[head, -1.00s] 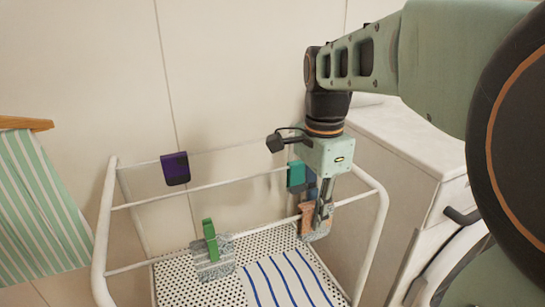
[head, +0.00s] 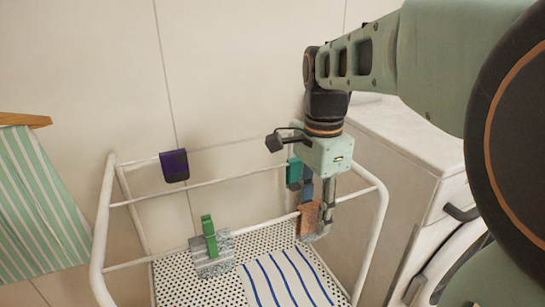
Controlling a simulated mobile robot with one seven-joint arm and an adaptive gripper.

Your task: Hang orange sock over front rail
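The orange sock (head: 308,217) hangs over the front rail (head: 255,222) of a white rack, near its right part. Its lower end is hard to separate from a grey patch below. My gripper (head: 324,213) points down at the sock's right side, close to it. One finger shows on the right; the other is not clear against the sock and the blue item behind, so I cannot tell its opening or whether it touches the sock.
A green item with grey cloth (head: 211,250) is on the front rail at left. Purple (head: 174,166), green (head: 294,172) and blue (head: 307,187) items hang farther back. A striped cloth (head: 286,280) lies below.

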